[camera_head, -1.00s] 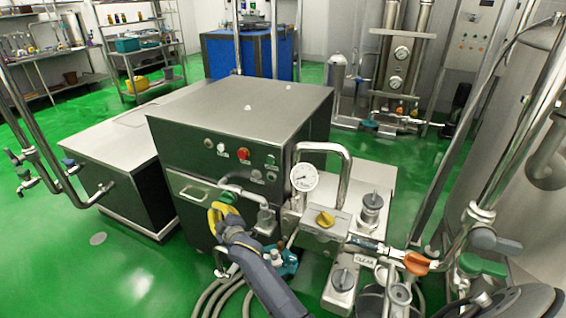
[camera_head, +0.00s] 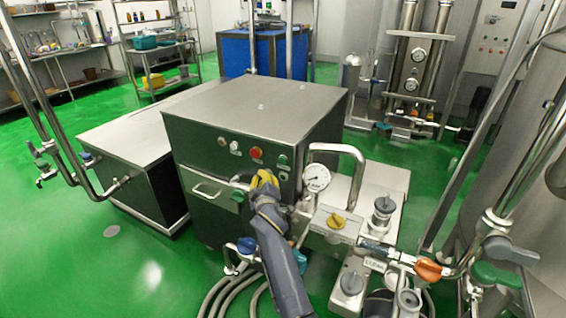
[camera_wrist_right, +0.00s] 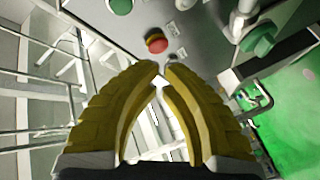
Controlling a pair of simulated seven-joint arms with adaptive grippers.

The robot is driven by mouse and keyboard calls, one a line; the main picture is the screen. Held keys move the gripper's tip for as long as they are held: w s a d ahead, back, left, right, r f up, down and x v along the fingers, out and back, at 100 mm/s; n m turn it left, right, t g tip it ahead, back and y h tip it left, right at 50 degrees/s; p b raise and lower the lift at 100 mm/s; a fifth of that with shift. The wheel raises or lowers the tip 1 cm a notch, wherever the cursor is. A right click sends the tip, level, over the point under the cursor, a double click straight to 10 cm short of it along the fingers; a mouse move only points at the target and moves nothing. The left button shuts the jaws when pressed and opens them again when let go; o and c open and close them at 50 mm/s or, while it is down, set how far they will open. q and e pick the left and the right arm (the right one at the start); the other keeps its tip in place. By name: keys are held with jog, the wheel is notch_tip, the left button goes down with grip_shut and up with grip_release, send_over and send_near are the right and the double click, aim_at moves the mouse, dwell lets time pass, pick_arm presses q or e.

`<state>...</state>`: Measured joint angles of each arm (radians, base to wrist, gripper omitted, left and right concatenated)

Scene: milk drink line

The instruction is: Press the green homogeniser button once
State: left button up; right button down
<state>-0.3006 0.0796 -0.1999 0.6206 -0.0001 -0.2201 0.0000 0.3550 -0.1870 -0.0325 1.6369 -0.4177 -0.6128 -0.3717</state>
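The homogeniser is a steel cabinet (camera_head: 255,105) in the middle of the head view. Its green button (camera_head: 283,159) is at the right of the front panel's control row, beside the red button (camera_head: 257,153). In the right wrist view, the green button (camera_wrist_right: 120,6) is cut by the top edge, with the red button (camera_wrist_right: 157,42) below it. My right gripper (camera_head: 265,176) is in front of the panel, below and left of the green button. Its yellow fingertips (camera_wrist_right: 162,66) nearly meet with nothing between them. They appear apart from the green button. My left gripper is not in view.
A pressure gauge (camera_head: 316,177) and a bent steel pipe (camera_head: 345,153) stand right of the panel. Hoses (camera_head: 225,295) lie on the green floor. The floor at left front is clear.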

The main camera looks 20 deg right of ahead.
aim_at(282, 161)
jog(key=shift+w+a+r, duration=0.1)
jog(key=shift+a+r, duration=0.05)
jog(key=shift+a, duration=0.15)
jog(key=shift+w+d, duration=1.45)
jog(key=shift+d, duration=0.15)
jog(key=shift+w+d, duration=1.45)
jog(key=shift+d, duration=0.15)
jog(key=c, duration=2.1)
grip_release()
grip_shut()
jog(key=shift+w+d, duration=0.15)
jog(key=shift+w+d, duration=0.15)
